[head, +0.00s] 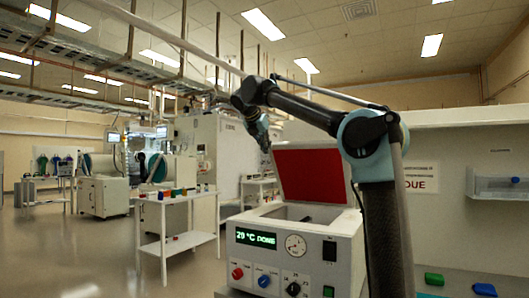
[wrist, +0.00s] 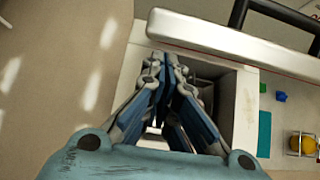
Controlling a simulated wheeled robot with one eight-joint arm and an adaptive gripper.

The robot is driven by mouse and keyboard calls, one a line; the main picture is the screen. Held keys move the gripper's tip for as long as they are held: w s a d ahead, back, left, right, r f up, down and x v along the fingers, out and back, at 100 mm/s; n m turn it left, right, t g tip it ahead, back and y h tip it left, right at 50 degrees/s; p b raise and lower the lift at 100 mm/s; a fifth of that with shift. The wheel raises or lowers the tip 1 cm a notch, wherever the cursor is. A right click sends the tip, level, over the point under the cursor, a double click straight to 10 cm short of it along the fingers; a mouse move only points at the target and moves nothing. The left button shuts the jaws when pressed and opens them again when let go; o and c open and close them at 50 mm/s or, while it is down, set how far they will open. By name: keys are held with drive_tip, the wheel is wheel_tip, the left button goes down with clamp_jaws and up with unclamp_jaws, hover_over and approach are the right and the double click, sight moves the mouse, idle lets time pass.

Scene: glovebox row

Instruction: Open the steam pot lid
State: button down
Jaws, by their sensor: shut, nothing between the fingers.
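The steam pot (head: 290,240) is a white box with a gauge, knobs and a green display reading "29 °C DONE". Its lid (head: 314,174) stands raised and tilted, red inner side showing, with the pot's mouth open below. In the wrist view the lid (wrist: 232,44) is seen edge-on as a pale bar, with a black handle (wrist: 280,12) beyond it. My gripper (head: 265,147) is up at the lid's left side in the head view. In the wrist view my gripper (wrist: 168,62) is shut and empty, close to the lid's edge; contact cannot be told.
A white cart (head: 176,201) with small items stands left of the pot. A green block (head: 434,279) and a blue block (head: 486,290) lie on the bench at right. A yellow ball (wrist: 302,144) sits in a small rack. The floor at left is clear.

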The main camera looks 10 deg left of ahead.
idle(0.3)
drive_tip(key=shift+g, duration=0.6)
drive_tip(key=w+d+r, duration=0.1)
drive_tip(key=w, duration=0.2)
drive_tip(key=w+d+r, duration=0.1)
drive_tip(key=w+r, duration=0.1)
drive_tip(key=w+d+r, duration=0.1)
drive_tip(key=w+r, duration=0.1)
drive_tip(key=w, duration=0.1)
drive_tip(key=shift+w+d, duration=0.25)
drive_tip(key=shift+w, duration=0.05)
drive_tip(key=shift+w+d+r, duration=0.25)
drive_tip(key=shift+w+d, duration=0.05)
drive_tip(key=shift+w, duration=0.4)
